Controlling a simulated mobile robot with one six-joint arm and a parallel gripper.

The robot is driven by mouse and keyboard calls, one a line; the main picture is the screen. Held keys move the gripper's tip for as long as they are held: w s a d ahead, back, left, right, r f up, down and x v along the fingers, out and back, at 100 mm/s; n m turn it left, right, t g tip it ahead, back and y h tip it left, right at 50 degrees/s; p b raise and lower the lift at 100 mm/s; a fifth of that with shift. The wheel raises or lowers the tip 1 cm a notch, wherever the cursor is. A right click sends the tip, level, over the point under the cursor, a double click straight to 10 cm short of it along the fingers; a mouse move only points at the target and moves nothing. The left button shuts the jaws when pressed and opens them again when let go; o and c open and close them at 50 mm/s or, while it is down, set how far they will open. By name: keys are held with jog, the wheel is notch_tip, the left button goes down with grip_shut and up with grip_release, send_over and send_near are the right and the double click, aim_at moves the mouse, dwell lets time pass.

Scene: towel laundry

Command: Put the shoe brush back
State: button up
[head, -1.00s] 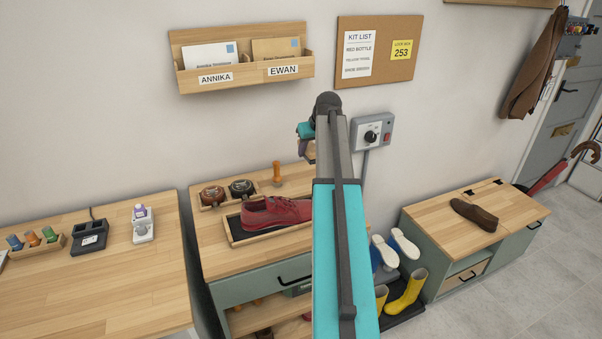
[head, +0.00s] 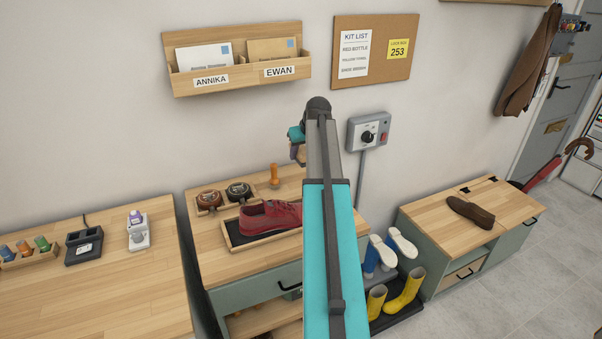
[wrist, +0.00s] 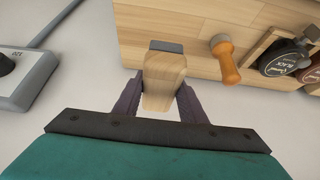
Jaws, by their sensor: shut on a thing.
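My gripper (wrist: 161,95) is shut on the shoe brush (wrist: 164,72), a pale wooden block with a dark grey part at its far end. In the wrist view, the brush lies between the two dark fingers, with the shoe-care bench top (wrist: 180,20) beyond it. In the head view, my gripper (head: 297,140) is mostly hidden behind my arm, raised near the wall above the back right of the bench (head: 215,258). Only a small part of the brush shows there. The brush's resting place cannot be made out.
On the bench stand an orange-handled dauber (head: 274,175), two polish tins (head: 208,199) (head: 239,191) and a red shoe (head: 268,217) in a tray (head: 236,238). A control box (head: 368,133) is on the wall right of my gripper.

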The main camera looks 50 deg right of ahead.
send_over(298, 176)
jog(key=s, duration=0.2)
jog(key=shift+a+f+p, duration=0.15)
jog(key=shift+f+p, duration=0.3)
jog(key=shift+f, duration=1.7)
jog(key=shift+f, duration=0.1)
jog(key=shift+f+p, duration=0.5)
jog(key=shift+f, duration=1.25)
jog(key=shift+f, duration=0.25)
jog(key=o, duration=1)
jog(key=shift+o, duration=0.2)
jog(key=shift+a, duration=0.1)
jog(key=shift+a, duration=0.1)
